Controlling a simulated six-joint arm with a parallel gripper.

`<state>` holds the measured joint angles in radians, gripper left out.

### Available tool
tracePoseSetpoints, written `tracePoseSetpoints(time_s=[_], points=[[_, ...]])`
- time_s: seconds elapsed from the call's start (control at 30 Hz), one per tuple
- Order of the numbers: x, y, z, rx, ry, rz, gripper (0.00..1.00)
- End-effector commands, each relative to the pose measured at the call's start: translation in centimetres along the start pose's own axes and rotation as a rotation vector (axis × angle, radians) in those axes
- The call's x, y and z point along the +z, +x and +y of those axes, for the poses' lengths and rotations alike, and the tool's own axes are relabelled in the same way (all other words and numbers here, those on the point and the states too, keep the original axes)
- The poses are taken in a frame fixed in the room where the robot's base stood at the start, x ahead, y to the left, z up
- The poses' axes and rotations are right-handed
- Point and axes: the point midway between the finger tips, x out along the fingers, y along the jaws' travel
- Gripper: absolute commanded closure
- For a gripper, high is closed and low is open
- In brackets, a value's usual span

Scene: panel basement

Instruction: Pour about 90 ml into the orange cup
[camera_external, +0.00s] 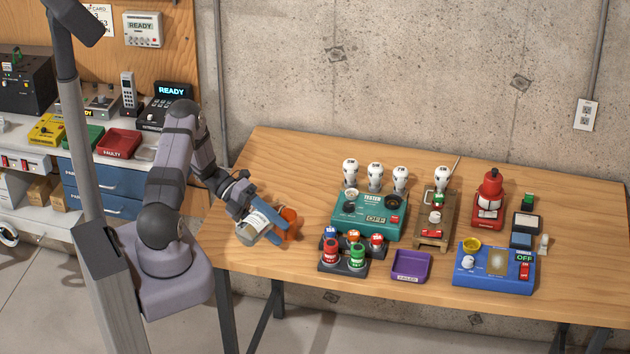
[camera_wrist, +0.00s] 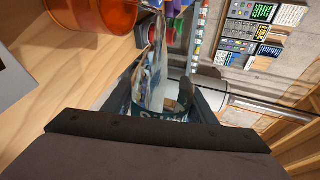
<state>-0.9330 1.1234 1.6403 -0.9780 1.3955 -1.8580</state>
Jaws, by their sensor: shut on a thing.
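The orange cup (camera_external: 291,218) stands near the left end of the wooden table, close to the tip of my gripper. It is see-through orange and also shows at the top left of the wrist view (camera_wrist: 100,14). My gripper (camera_external: 268,224) is shut on a pale container (camera_external: 251,227), which is tilted beside the cup. In the wrist view my gripper (camera_wrist: 165,95) has the container (camera_wrist: 152,92) between its fingers; the container looks clear with a dark label. I cannot tell whether liquid is flowing or how full the cup is.
The table's front left is clear. A side bench with trays stands at left.

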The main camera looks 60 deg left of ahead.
Motion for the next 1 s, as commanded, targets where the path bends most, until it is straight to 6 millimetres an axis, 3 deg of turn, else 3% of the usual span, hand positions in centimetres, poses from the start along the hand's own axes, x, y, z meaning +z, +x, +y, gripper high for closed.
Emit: tracePoseSetpoints(time_s=[1.0], points=[[-1.2,-0.1,0.0,-0.001,-0.040,0.016,0.78]])
